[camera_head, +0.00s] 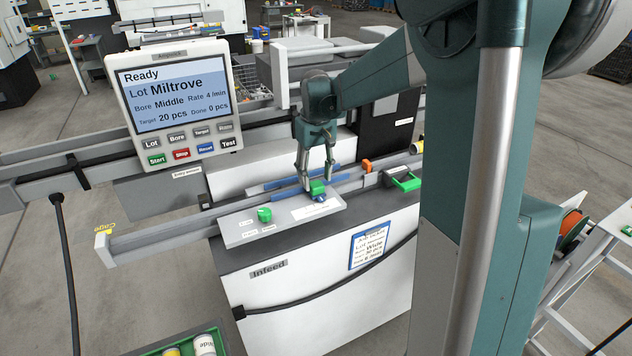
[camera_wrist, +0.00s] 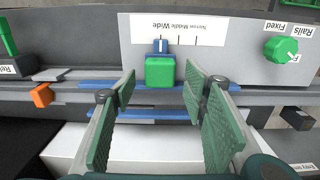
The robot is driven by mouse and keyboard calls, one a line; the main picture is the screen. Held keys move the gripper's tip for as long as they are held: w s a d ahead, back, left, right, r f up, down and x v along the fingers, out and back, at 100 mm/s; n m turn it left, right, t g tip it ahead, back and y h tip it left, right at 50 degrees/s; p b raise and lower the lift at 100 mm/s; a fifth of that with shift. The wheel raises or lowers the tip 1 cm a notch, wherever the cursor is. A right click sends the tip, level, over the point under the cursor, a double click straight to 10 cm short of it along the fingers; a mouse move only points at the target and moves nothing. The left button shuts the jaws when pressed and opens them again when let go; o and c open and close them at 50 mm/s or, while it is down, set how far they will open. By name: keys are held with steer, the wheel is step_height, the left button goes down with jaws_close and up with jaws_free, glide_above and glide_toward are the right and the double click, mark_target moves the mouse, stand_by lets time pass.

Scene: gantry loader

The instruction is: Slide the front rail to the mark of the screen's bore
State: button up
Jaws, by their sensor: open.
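The screen (camera_head: 171,92) reads Ready, Lot Miltrove, Bore Middle. The front rail's green block (camera_wrist: 160,72) has a blue pointer (camera_wrist: 160,46) at the leftmost mark of the scale plate (camera_wrist: 222,20), by the word Wide. Two more marks stand to its right, with small labels for Middle and Narrow. My gripper (camera_wrist: 160,85) is open, its fingertips on either side of the green block with gaps showing. In the head view, my gripper (camera_head: 316,181) is down over the green block (camera_head: 317,188) on the rail. The blue rail strip (camera_wrist: 140,114) runs behind the block, partly hidden by my fingers.
A green knob (camera_wrist: 288,50) labelled Rails stands right of the scale, with Fixed printed near it. An orange piece (camera_wrist: 41,95) sits on the bar at left. A green handle (camera_head: 406,182) lies farther right in the head view. A blue-framed card (camera_head: 369,246) shows Wide.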

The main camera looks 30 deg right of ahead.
steer(key=shift+f, duration=1.1)
steer(key=c, duration=1.2)
steer(key=shift+w+a, duration=0.2)
steer(key=shift+a, duration=1.3)
steer(key=o, duration=1.2)
steer(key=shift+r, duration=0.1)
step_height(320, 180, up, 12)
